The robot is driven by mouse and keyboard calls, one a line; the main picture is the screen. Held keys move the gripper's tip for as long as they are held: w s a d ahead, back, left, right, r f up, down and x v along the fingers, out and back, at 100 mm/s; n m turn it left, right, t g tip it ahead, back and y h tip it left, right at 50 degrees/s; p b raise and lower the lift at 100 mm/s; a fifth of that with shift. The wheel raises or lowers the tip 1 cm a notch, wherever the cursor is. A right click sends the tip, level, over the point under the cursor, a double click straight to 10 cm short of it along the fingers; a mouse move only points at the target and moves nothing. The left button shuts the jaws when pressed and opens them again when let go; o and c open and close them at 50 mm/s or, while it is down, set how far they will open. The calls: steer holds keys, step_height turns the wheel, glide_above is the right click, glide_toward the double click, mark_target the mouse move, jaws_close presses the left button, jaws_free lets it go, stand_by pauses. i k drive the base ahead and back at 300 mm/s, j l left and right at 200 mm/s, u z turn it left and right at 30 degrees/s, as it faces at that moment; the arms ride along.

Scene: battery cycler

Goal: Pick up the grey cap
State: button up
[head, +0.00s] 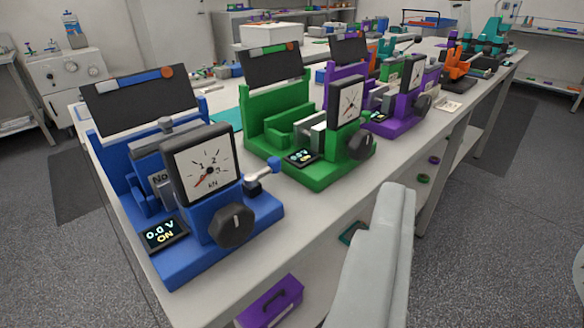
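I cannot pick out a grey cap with certainty. Small grey parts sit on the machines, such as a dark grey piece (178,125) on top of the blue cycler (180,262) and a grey clamp part (262,181) at its right side. A pale grey part of my arm (375,255) rises from the bottom edge, right of centre, in front of the bench. I cannot make out two separate fingertips on it, and no object shows held at its tip.
A green cycler (320,175) and a purple cycler (395,125) stand behind the blue one along the long white bench (325,205). An orange machine (455,68) and teal ones are farther back. A purple box (270,300) sits below the bench. Speckled floor is open at right.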

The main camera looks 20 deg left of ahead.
mark_target(147, 145)
steer(key=u, duration=1.05)
